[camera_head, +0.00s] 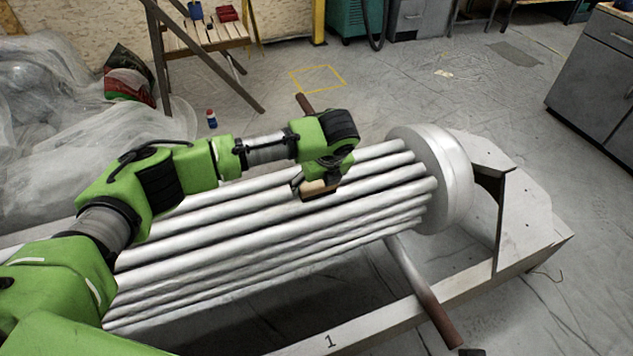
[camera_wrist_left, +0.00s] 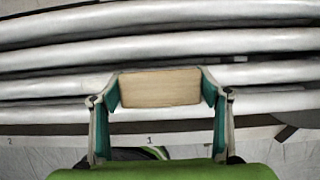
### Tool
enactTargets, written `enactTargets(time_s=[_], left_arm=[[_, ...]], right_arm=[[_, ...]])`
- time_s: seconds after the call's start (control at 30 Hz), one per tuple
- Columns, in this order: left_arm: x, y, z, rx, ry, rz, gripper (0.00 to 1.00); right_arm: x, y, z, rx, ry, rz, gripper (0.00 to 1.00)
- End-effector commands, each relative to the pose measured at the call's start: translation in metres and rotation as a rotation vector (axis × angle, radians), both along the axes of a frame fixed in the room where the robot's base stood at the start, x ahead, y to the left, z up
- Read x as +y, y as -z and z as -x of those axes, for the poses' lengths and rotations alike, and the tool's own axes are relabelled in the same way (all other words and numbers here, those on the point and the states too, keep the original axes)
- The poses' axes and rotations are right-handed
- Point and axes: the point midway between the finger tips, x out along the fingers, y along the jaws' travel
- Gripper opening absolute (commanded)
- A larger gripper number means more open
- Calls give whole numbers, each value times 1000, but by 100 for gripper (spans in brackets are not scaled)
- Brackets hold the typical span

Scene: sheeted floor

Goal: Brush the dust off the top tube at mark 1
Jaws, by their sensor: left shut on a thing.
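The bundle of pale metal tubes (camera_head: 270,232) runs across the head view into a round end plate (camera_head: 447,178). A mark 1 (camera_head: 331,341) is on the frame beam in front; it also shows in the wrist view (camera_wrist_left: 149,140). My left gripper (camera_head: 316,186) is shut on a brush with a wooden block (camera_wrist_left: 160,88), held between both fingers. The brush is at the upper tubes, near the end plate. Its bristles are hidden, and I cannot tell whether it touches a tube. I cannot make out dust clearly on the tubes. My right gripper is not in view.
A brown-ended rod (camera_head: 428,300) sticks out from under the bundle in front. A wooden stand (camera_head: 205,35), crumpled plastic sheeting (camera_head: 60,90) and a small bottle (camera_head: 212,118) are behind. A grey cabinet (camera_head: 596,75) stands at the right.

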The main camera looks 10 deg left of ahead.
Motion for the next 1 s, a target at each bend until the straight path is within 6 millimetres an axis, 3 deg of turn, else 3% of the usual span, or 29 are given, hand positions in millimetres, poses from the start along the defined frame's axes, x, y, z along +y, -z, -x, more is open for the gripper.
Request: enactTargets(time_s=[1.0], left_arm=[[0,16,0,0,0,0,52]], right_arm=[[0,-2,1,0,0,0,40]])
